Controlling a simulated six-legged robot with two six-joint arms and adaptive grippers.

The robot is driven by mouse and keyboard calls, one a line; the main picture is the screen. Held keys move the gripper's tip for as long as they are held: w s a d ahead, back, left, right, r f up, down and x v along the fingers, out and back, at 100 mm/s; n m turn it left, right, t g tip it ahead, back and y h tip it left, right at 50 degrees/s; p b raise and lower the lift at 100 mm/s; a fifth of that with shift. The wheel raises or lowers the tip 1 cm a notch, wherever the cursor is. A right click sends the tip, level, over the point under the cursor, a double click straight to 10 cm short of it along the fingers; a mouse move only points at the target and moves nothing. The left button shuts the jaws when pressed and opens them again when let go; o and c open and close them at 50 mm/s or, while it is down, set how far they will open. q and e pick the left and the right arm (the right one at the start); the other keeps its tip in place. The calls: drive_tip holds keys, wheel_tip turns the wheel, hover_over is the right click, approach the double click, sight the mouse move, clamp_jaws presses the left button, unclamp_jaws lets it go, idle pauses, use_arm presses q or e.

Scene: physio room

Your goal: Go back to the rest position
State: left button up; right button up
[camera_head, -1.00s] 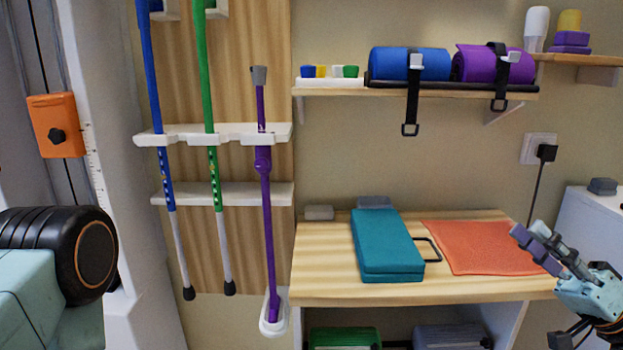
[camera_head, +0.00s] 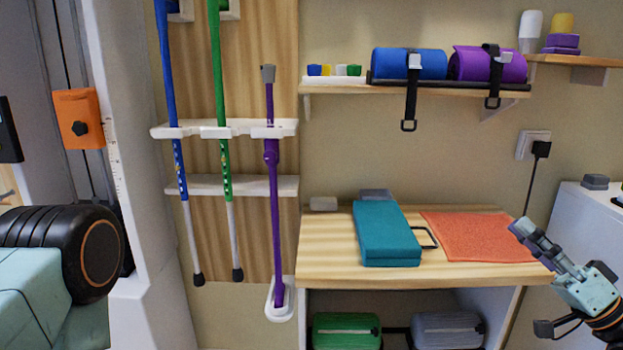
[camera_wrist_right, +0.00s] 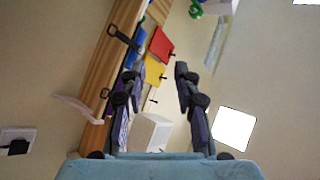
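My right gripper (camera_head: 518,228) is at the right of the head view, in front of the wooden bench's right end and pointing up and to the left. The right wrist view shows its two dark fingers (camera_wrist_right: 156,74) standing apart with nothing held between them, so it is open. My left arm shows at the left edge of the head view as a pale green link and a black ribbed joint. My left gripper is outside the picture.
A wooden bench (camera_head: 340,270) holds a teal block (camera_head: 386,235) and an orange towel (camera_head: 468,236). A rack (camera_head: 205,130) holds blue, green and purple poles. A shelf (camera_head: 340,90) above carries blue (camera_head: 408,63) and purple rolls (camera_head: 487,66). A white cabinet (camera_head: 590,225) stands at right.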

drive_tip(key=w+a+f+m+g+h, duration=0.1)
drive_tip(key=w+a+f+m+h, duration=0.1)
drive_tip(key=f+h, duration=0.5)
drive_tip(key=w+a+f+m+g+h, duration=0.1)
drive_tip(key=w+a+f+m+h, duration=0.25)
drive_tip(key=f, duration=0.45)
drive_tip(key=s+a+f+n+g+h, duration=0.1)
drive_tip(key=s+a+f+g+h, duration=0.2)
drive_tip(key=s+f, duration=0.45)
drive_tip(key=s+a+f+n+g, duration=0.1)
drive_tip(key=s+f+g, duration=0.3)
drive_tip(key=s, duration=0.6)
drive_tip(key=s+a+f+n+g+h, duration=0.1)
drive_tip(key=s+f+g, duration=0.4)
drive_tip(key=s, duration=0.5)
drive_tip(key=s+a+f+n+g+h, duration=0.1)
drive_tip(key=s+a+f+g, duration=0.2)
drive_tip(key=s+f, duration=0.4)
drive_tip(key=s+g, duration=0.1)
drive_tip(key=s, duration=0.2)
drive_tip(key=shift+s+f+p, duration=0.15)
drive_tip(key=shift+s+p, duration=0.1)
drive_tip(key=shift+p, duration=0.1)
drive_tip(key=shift+n+h, duration=0.25)
drive_tip(key=shift+c, duration=0.5)
